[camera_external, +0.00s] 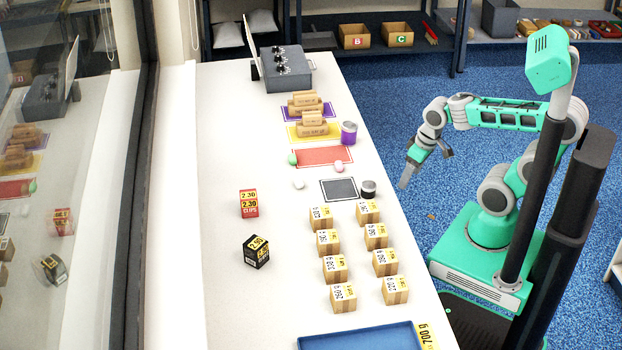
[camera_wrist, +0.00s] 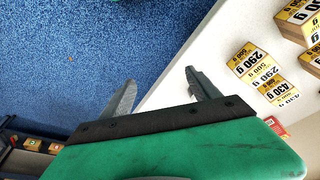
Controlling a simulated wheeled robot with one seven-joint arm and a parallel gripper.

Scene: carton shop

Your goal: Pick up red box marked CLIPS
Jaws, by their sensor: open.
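The red box marked CLIPS (camera_external: 249,203) stands upright on the left part of the white table in the external view, with a yellow 2.30 label. A black box (camera_external: 257,251) with a 2.80-like label stands just in front of it. My gripper (camera_external: 424,168) is open and empty beyond the table's right edge, well apart from the red box. In the wrist view my gripper's two fingers (camera_wrist: 160,92) are spread over the blue floor and the table edge.
Several labelled cardboard boxes (camera_external: 336,268) stand in two columns between my arm and the red box. A blue tray (camera_external: 362,338) is at the front. A black-framed mat (camera_external: 339,190), a red mat (camera_external: 322,157) and a purple can (camera_external: 349,133) lie farther back. Table around the red box is clear.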

